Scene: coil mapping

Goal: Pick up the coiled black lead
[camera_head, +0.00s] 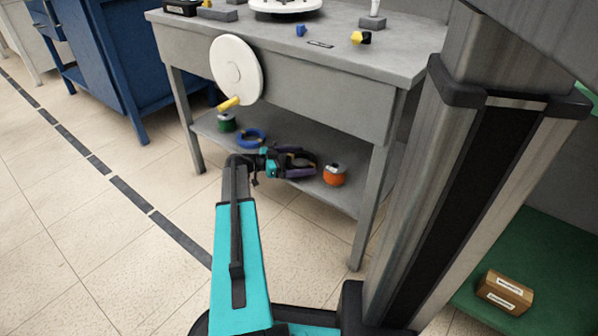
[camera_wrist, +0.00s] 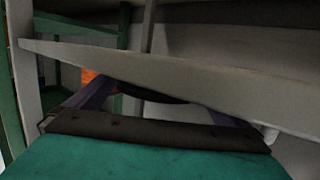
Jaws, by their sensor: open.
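The coiled black lead (camera_head: 309,160) appears as a dark loop on the lower shelf (camera_head: 335,198) of the grey workbench, between a blue coil and an orange spool. My gripper (camera_head: 304,163) reaches in over this shelf, with its purple fingers open on either side of the dark loop. I cannot tell whether they touch it. In the wrist view a dark piece, likely the lead (camera_wrist: 150,92), shows between the spread fingers (camera_wrist: 160,98). A grey slanting board hides most of it and part of the right finger.
The blue coil (camera_head: 252,138) and a green spool (camera_head: 226,123) lie to the left; the orange spool (camera_head: 334,175) is close on the right. The bench top (camera_head: 345,28) overhangs the shelf. A white disc (camera_head: 237,66) with a yellow handle is on the bench front. Bench legs flank the opening.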

